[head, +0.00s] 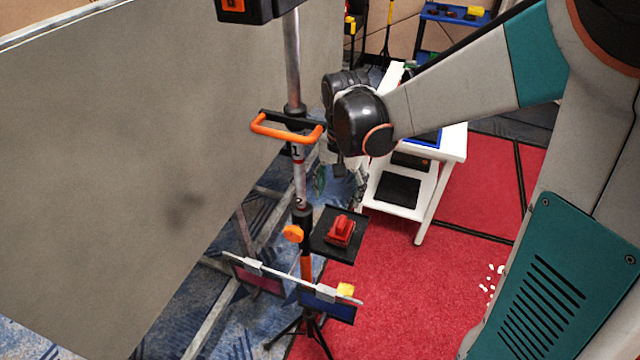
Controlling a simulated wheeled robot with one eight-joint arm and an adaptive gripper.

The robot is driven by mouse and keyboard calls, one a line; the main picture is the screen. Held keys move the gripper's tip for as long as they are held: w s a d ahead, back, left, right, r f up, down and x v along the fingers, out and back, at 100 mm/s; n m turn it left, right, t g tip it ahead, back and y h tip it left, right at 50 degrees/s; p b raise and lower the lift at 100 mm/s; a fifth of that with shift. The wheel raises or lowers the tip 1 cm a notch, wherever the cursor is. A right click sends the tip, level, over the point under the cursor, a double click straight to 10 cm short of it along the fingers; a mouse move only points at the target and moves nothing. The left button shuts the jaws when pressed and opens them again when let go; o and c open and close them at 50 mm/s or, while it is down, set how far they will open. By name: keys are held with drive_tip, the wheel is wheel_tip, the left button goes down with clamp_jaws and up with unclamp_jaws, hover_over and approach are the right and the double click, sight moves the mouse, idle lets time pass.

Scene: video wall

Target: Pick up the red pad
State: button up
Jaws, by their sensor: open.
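A red block-like pad (341,230) lies on a small black shelf (322,246) fixed to the upright pole. My gripper (338,190) hangs from the arm's dark wrist, behind and above the shelf in the picture. It is apart from the red pad. The gripper is open, and I see nothing held in it. Its fingers are small and partly lost against the pole and the white table.
The pole (299,180) carries an orange handle (287,132) and an orange knob (292,234). Below hang a crimson panel (258,279) and a blue panel with a yellow block (345,290). A grey wall panel (120,170) fills the left. A white table (428,205) stands behind.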

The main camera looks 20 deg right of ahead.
sight(342, 221)
wheel_tip(342, 221, down, 9)
drive_tip(key=shift+r+b, duration=0.15)
drive_tip(key=shift+b, duration=0.95)
drive_tip(key=f, duration=0.1)
drive_tip(key=d+f+b, duration=0.1)
drive_tip(key=f, duration=0.2)
drive_tip(key=shift+w+d+f+b, duration=0.15)
drive_tip(key=shift+w+f+b, duration=0.1)
drive_tip(key=shift+b, duration=0.05)
drive_tip(key=shift+f, duration=0.4)
drive_tip(key=shift+c, duration=0.2)
drive_tip(key=c, duration=1.1)
